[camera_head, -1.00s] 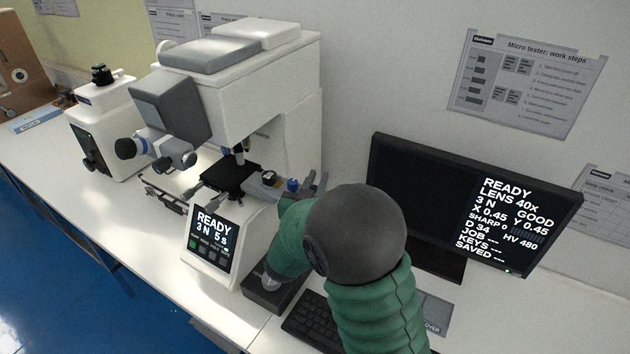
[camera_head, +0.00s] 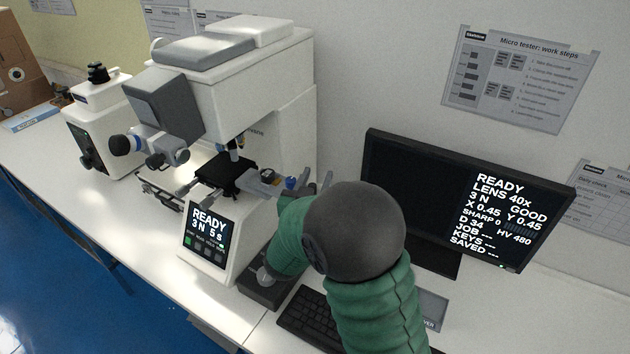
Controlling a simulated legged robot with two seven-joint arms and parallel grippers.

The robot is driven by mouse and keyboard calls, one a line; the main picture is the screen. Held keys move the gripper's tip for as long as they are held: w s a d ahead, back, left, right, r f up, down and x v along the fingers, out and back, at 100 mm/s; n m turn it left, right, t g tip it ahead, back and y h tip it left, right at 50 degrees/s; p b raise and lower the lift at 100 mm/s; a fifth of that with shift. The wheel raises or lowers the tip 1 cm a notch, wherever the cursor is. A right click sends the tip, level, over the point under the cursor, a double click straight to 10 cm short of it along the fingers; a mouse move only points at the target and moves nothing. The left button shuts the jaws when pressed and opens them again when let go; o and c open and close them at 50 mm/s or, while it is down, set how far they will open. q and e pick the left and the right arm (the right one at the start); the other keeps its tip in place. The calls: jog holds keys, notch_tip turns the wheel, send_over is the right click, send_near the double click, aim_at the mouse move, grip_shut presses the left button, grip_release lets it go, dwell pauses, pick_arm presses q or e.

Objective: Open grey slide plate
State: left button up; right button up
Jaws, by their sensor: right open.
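The white micro tester (camera_head: 240,85) stands on the bench, with a black stage (camera_head: 228,176) under its lens turret. My right gripper (camera_head: 312,184) is open beside the blue knob, at the plate's outer end. I cannot tell whether it touches the plate. My green right forearm and dark joint hide much of the gripper. My left gripper is not in view.
A monitor (camera_head: 415,200) stands right of my arm, with a keyboard (camera_head: 308,318) in front of it. The tester's front display (camera_head: 208,232) reads READY. A smaller white tester (camera_head: 100,125) stands at the left. The bench front (camera_head: 130,235) is clear.

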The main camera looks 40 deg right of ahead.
jog(key=b+v, duration=0.3)
jog(key=v, duration=1.4)
jog(key=shift+d+f, duration=0.1)
jog(key=shift+d, duration=0.05)
